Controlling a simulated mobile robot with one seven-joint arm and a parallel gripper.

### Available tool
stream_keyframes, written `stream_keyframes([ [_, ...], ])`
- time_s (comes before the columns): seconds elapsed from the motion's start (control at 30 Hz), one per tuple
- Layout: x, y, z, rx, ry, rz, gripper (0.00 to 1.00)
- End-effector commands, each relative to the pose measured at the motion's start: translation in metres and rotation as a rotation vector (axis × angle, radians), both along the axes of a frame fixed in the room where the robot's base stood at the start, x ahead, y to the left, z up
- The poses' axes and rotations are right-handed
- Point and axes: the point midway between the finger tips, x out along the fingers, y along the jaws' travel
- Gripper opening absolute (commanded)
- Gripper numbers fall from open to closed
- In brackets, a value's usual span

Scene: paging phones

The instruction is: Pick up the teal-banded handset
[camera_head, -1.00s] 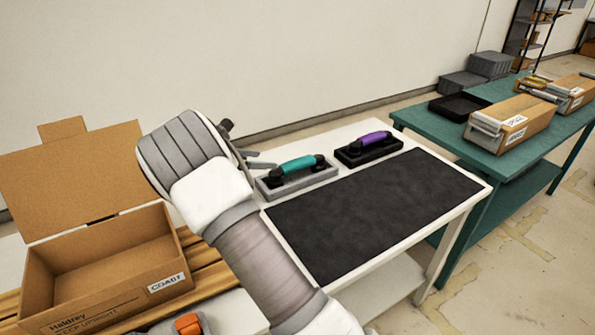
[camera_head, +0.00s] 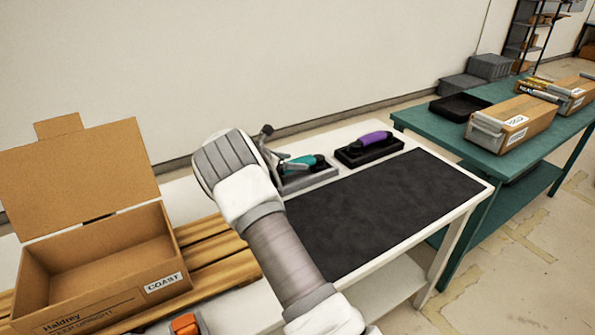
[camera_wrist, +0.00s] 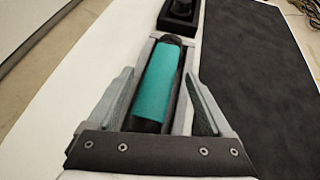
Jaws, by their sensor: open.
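The teal-banded handset (camera_head: 305,162) lies on a grey cradle (camera_head: 318,176) on the white table, partly hidden by my gripper in the head view. In the wrist view the handset (camera_wrist: 157,82) runs lengthwise between my two fingers. My gripper (camera_wrist: 160,95) is open, one finger on each side of the handset, with a gap visible on both sides. The head view shows my gripper (camera_head: 280,160) over the near left end of the handset. I cannot tell how far the fingertips reach down.
A purple-banded handset (camera_head: 372,139) sits on a black cradle (camera_head: 385,152) just beyond. A dark mat (camera_head: 390,205) covers the table's right part. An open cardboard box labelled COAST (camera_head: 165,282) stands at left. A teal table (camera_head: 440,130) with boxes stands at right.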

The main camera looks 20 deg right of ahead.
Motion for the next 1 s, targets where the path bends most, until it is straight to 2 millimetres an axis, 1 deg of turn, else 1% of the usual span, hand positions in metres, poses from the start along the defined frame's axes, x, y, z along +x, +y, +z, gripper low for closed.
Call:
stream_keyframes([
  [0.2,0.0013,-0.0019,-0.0004,0.001,-0.001,0.0,0.84],
  [0.23,0.0013,-0.0019,-0.0004,0.001,-0.001,0.0,0.8],
  [0.37,0.0012,-0.0018,-0.0005,0.001,-0.001,0.0,0.57],
  [0.4,0.0012,-0.0017,-0.0005,0.001,-0.001,0.0,0.5],
  [0.47,0.0011,-0.0017,-0.0005,0.001,-0.001,0.0,0.39],
  [0.5,0.0011,-0.0017,-0.0006,0.001,-0.001,0.0,0.32],
  [0.57,0.001,-0.0017,-0.0006,0.001,-0.001,0.0,0.21],
  [0.6,0.001,-0.0016,-0.0007,0.0,0.0,0.001,0.14],
  [0.67,0.0009,-0.0017,-0.0008,0.0,0.0,0.001,0.03],
  [0.7,0.0009,-0.0017,-0.0009,0.0,0.0,0.001,0.0],
  [1.0,0.0009,-0.0019,-0.0008,0.0,0.0,0.001,0.0],
])
